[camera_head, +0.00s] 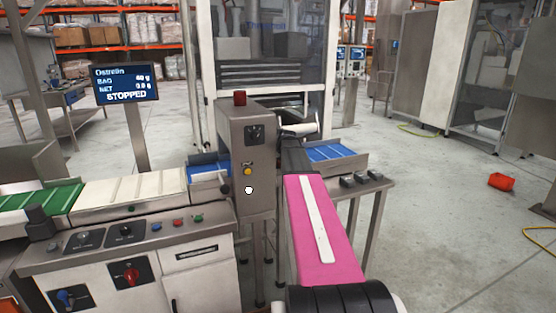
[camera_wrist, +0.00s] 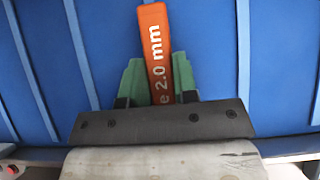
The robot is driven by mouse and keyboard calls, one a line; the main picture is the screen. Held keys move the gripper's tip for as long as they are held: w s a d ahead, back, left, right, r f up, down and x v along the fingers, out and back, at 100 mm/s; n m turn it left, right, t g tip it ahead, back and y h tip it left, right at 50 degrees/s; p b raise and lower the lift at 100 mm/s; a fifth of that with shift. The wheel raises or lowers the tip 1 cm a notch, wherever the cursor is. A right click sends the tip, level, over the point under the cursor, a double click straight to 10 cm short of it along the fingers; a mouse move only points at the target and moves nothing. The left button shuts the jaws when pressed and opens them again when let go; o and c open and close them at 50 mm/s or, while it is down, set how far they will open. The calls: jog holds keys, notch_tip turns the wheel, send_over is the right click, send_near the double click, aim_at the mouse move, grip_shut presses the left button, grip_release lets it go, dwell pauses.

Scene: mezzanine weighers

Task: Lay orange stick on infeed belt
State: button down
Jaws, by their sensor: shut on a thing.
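An orange stick (camera_wrist: 154,28) with white lettering that reads "e 2.0 mm" shows in the wrist view. My gripper (camera_wrist: 157,65) has green fingers shut on it, one on each side. The stick points away from the gripper, over a blue ribbed belt (camera_wrist: 215,60), roughly along the ribs. I cannot tell whether it touches the belt. In the head view a blue belt (camera_head: 330,152) lies right of a grey machine housing, and another blue piece (camera_head: 203,172) lies left of it. The stick and gripper fingers are hidden in the head view.
The grey housing (camera_head: 237,140) stands beside my arm. A white belt (camera_head: 135,190) and a green belt (camera_head: 45,202) run left. A screen (camera_head: 125,84) reads "STOPPED". A red box (camera_head: 501,181) lies on the floor, which is mostly open at right.

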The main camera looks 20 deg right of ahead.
jog(key=c, duration=0.9)
grip_release()
jog(key=shift+r, duration=0.1)
jog(key=v, duration=1.2)
